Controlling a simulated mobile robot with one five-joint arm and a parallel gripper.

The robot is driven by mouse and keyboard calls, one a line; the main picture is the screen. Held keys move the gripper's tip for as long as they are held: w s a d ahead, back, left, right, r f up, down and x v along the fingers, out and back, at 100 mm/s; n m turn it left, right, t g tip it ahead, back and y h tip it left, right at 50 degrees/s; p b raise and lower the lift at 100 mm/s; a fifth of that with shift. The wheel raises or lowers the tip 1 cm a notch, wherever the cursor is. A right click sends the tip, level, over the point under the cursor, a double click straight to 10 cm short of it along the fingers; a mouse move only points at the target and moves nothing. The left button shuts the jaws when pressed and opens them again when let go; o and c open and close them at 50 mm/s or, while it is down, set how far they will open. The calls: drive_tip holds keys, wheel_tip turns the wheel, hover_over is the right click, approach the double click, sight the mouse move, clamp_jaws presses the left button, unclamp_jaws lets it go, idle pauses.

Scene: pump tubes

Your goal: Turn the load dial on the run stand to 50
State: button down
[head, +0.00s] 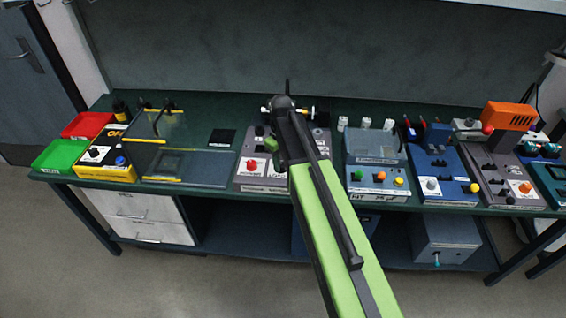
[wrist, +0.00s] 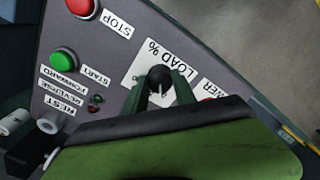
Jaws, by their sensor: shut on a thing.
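The run stand (head: 262,182) is the grey console in the middle of the bench in the head view, partly behind my arm. In the wrist view its grey panel (wrist: 110,60) fills much of the picture. The load dial (wrist: 158,76) is a black round knob by a white plate marked LOAD %. My gripper (wrist: 163,88) is shut on the dial, with one green finger on each side. The dial's pointer and scale numbers are too small or covered to read. The head view hides the dial and fingertips behind my arm.
In the wrist view a red STOP button (wrist: 84,7) and a green START button (wrist: 64,61) sit left of the dial. In the head view a clear-shielded station (head: 190,150) stands left, and a blue-grey unit (head: 375,170) stands close on the right.

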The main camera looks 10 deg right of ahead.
sight(281, 164)
drive_tip(key=m, duration=0.6)
drive_tip(key=shift+m, duration=0.4)
drive_tip(key=shift+w, duration=0.1)
idle(0.3)
drive_tip(key=c, duration=1)
unclamp_jaws()
wheel_tip(281, 164, up, 17)
drive_tip(key=p, duration=1.7)
drive_tip(key=shift+r, duration=0.2)
